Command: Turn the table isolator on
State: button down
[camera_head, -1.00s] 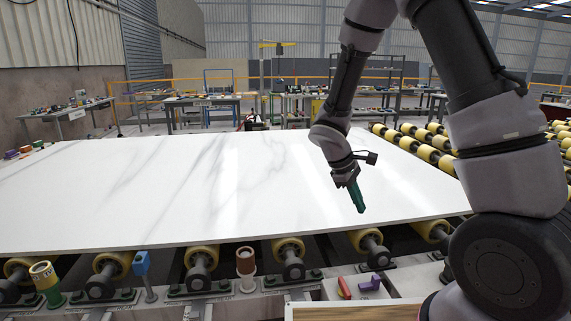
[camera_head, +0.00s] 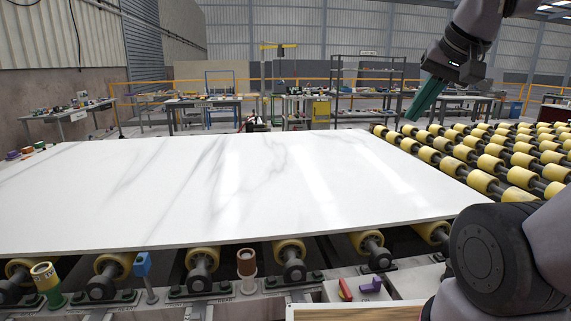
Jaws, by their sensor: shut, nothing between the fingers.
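At the front edge of the roller table, a small grey box carries a red handle (camera_head: 345,289) that stands tilted; this looks like the isolator. Its markings are too small to read, and I cannot tell its on or off position. A purple handle-like part (camera_head: 371,284) sits just right of it. My gripper (camera_head: 410,116) has green fingers, shut and empty. It is raised at the upper right, pointing down and left, well away from the red handle.
A large white marble slab (camera_head: 220,190) lies on yellow rollers (camera_head: 490,163). Along the front rail stand a green post with a yellow top (camera_head: 45,282), a blue-topped post (camera_head: 142,264) and a brown-topped post (camera_head: 246,265). A wooden board (camera_head: 350,312) lies at the bottom edge.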

aim_at(344, 294)
jog(key=l+z, duration=0.5)
jog(key=z, duration=0.25)
